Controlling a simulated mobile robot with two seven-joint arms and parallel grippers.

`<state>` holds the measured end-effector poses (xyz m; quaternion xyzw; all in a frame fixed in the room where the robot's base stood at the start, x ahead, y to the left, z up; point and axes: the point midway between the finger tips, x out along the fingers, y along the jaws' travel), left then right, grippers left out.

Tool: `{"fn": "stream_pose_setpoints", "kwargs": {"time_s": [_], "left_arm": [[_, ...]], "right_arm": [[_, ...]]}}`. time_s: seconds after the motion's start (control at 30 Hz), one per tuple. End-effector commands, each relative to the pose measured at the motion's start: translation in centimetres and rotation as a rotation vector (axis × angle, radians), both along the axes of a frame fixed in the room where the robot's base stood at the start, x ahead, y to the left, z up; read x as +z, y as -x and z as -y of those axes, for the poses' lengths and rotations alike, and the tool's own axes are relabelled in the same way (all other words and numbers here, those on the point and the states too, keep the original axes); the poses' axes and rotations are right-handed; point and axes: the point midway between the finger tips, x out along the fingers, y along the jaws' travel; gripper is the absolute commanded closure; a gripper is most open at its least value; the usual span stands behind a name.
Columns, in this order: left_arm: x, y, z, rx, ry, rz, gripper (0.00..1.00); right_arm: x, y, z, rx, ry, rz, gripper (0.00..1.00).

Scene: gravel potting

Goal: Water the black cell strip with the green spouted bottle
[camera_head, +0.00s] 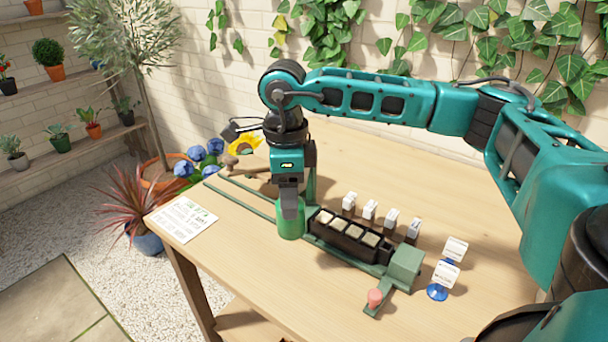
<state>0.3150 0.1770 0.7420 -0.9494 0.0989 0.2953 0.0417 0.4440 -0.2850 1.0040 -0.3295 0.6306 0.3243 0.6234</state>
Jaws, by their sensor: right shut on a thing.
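The green bottle (291,228) stands roughly upright at the strip's left end. My right gripper (291,205) reaches down from above and is shut on the bottle. The gripper hides the bottle's upper part, and I cannot make out its spout. I cannot tell whether the bottle touches the table. My left gripper is not in view.
Green rails (240,198) run along the table to a green block (405,266) and a pink knob (375,297). Several small white tags (369,210) stand behind the strip. A paper sheet (187,219) lies at the left edge.

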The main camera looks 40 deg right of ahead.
Motion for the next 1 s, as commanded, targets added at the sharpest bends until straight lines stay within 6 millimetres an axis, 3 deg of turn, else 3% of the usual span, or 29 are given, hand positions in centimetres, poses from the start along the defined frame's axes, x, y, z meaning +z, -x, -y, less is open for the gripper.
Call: {"fn": "stream_pose_setpoints", "kwargs": {"time_s": [0.2, 0.4, 0.73, 1.0], "left_arm": [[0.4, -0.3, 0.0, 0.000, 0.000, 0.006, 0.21], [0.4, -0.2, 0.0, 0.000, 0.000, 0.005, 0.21], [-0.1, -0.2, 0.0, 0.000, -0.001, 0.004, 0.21], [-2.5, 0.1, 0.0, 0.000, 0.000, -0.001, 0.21]], "right_arm": [[1.1, -0.2, 2.0, -0.450, -0.006, 0.007, 0.70], [1.7, -0.2, 3.1, -0.732, -0.011, 0.009, 0.70], [1.2, -0.3, 4.0, -0.848, -0.086, -0.054, 0.70], [-0.1, -0.7, 4.9, -0.839, -0.284, -0.219, 0.70]]}}
